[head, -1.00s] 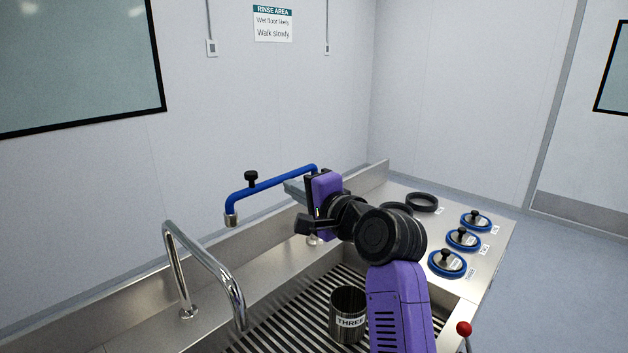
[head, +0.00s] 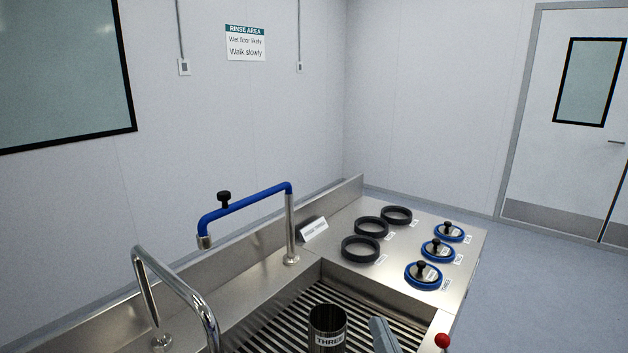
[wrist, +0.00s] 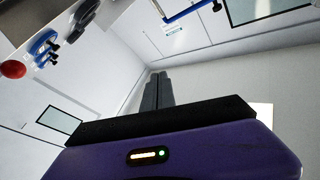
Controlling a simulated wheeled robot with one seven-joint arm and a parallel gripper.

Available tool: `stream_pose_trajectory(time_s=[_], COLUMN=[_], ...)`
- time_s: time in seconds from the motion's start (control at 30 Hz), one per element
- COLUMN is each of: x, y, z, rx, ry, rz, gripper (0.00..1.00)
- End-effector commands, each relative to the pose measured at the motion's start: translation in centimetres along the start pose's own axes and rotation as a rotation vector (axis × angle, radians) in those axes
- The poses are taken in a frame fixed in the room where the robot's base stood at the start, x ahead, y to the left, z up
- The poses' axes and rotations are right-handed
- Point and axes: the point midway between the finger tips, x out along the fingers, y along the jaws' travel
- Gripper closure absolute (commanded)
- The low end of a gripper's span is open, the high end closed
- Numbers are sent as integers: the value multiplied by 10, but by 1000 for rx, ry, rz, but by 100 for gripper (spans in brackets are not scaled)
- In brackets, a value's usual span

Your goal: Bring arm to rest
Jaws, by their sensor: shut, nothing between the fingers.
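My gripper (wrist: 158,90) shows in the wrist view with its two grey fingers together and nothing between them. Its purple body fills the bottom of that view. In the head view only a grey tip of my gripper (head: 384,335) shows at the bottom edge, just right of the steel cup (head: 327,333) marked THREE. The rest of my arm is out of the head view. The cup stands upright on the slatted sink floor (head: 275,325), its lower part cut off by the frame.
A blue-armed tap (head: 245,202) and a chrome tap (head: 178,285) rise behind the sink. Black rings (head: 361,249) and blue-rimmed lids (head: 424,275) lie on the right counter. A red knob (head: 442,340) stands at the front right. Open floor (head: 540,290) lies right of the counter.

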Motion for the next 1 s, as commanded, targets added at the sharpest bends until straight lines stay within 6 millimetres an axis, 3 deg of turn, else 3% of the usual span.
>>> stream_pose_trajectory(time_s=[0.03,0.1,0.5,0.8,1.0], x=[-25,-55,-215,-319,-376], y=[9,16,31,24,22], z=[5,8,10,4,11], rx=[-45,-104,-370,-443,-427], ry=[-6,-7,-85,-232,-369], rz=[18,33,119,196,262], gripper=[100,100,100,100,100])
